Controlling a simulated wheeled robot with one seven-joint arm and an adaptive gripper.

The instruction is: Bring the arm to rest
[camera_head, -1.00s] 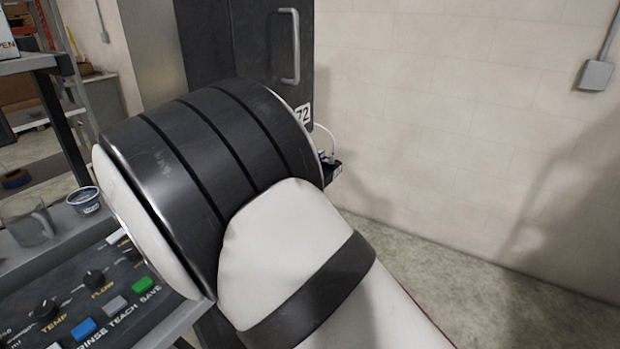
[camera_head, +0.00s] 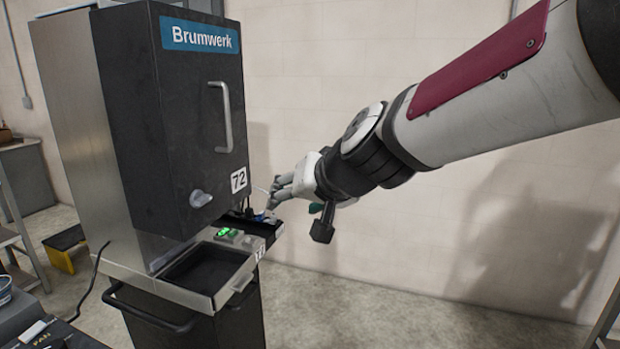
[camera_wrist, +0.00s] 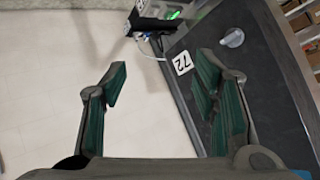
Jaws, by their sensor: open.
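My arm reaches in from the upper right of the head view, with my gripper (camera_head: 277,192) at its left end, near the right side of the dispenser (camera_head: 170,120). In the wrist view my gripper (camera_wrist: 160,82) has its two teal-padded fingers spread wide. Nothing is between them. The dispenser's dark door with the 72 label (camera_wrist: 182,63) lies behind and beside the right finger. Whether the fingers touch the dispenser cannot be told from the head view, where they are partly hidden.
A drawer tray (camera_head: 205,270) and green-lit buttons (camera_head: 228,233) sit at the dispenser's front, below a knob (camera_head: 200,198). A pale wall (camera_head: 400,110) stands behind. The floor (camera_head: 400,300) at right looks clear. A cup (camera_head: 4,290) shows at the left edge.

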